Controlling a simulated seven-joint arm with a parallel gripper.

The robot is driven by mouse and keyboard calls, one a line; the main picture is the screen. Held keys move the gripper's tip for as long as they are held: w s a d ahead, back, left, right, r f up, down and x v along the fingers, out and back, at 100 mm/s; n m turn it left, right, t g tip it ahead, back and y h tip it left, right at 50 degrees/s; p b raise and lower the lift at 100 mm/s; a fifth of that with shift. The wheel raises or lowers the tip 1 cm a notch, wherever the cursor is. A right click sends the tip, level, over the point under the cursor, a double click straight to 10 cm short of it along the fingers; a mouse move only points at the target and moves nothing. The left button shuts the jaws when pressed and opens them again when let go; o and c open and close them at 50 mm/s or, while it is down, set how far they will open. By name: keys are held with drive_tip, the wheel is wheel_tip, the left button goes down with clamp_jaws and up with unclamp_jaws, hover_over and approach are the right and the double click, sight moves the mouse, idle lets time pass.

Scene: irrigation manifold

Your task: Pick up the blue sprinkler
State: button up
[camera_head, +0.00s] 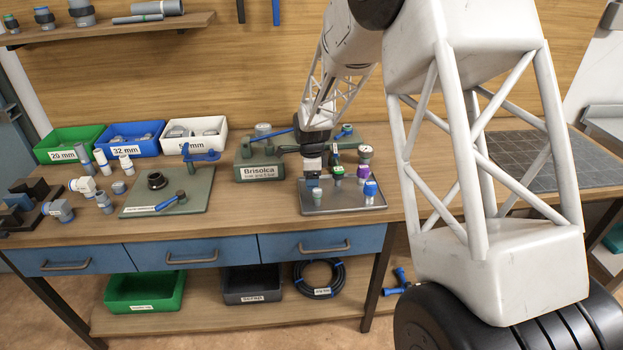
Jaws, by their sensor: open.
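On the same tray stand a purple-topped sprinkler (362,171), a green-topped one (337,171) and a grey-green one (318,196). My gripper (312,176) points down over the tray's left part, to the left of and apart from the blue sprinkler. It is open. A small blue patch shows at its tips; I cannot tell whether that is a finger or a part behind them.
A green manifold block labelled Brisolca (262,172) stands left of and behind the tray. A fitting with a white top (365,152) rises behind the tray. A green board (140,207) with parts lies left. Green, blue and white bins (195,148) line the back. A dark cutting mat (535,165) lies right.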

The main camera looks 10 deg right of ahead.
drive_tip(key=shift+c, duration=0.3)
drive_tip(key=c, duration=1)
drive_tip(key=shift+o, duration=0.2)
drive_tip(key=shift+r, duration=0.15)
drive_tip(key=shift+r, duration=4.85)
drive_tip(key=shift+w, duration=0.1)
